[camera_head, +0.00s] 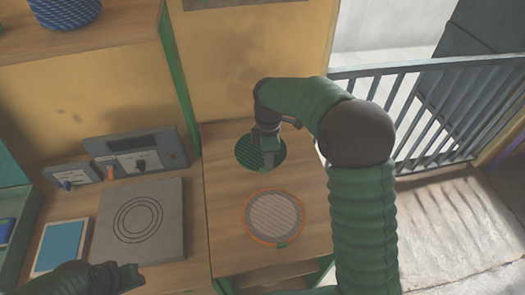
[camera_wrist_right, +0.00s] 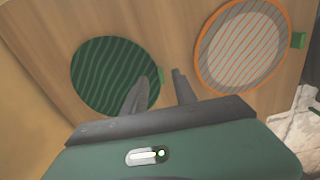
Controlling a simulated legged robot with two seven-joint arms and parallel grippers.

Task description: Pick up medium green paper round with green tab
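The dark green striped paper round (camera_head: 246,152) lies flat on the wooden table, and it also shows in the right wrist view (camera_wrist_right: 105,75). A small green tab (camera_wrist_right: 161,76) sticks out from its edge. My right gripper (camera_head: 268,158) is over this round and hides part of it. In the right wrist view its two fingers (camera_wrist_right: 162,76) are apart, with the tab seen between them and nothing held. Whether the fingers touch the table, I cannot tell. My left gripper (camera_head: 128,276) is low at the left, away from the round; its finger opening is unclear.
A grey round with an orange rim (camera_head: 274,217) and a green tab lies nearer on the same table (camera_head: 225,190). To the left are a grey plate with rings (camera_head: 138,219), a control box (camera_head: 140,158) and a blue pad (camera_head: 60,246). A railing (camera_head: 430,115) stands at the right.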

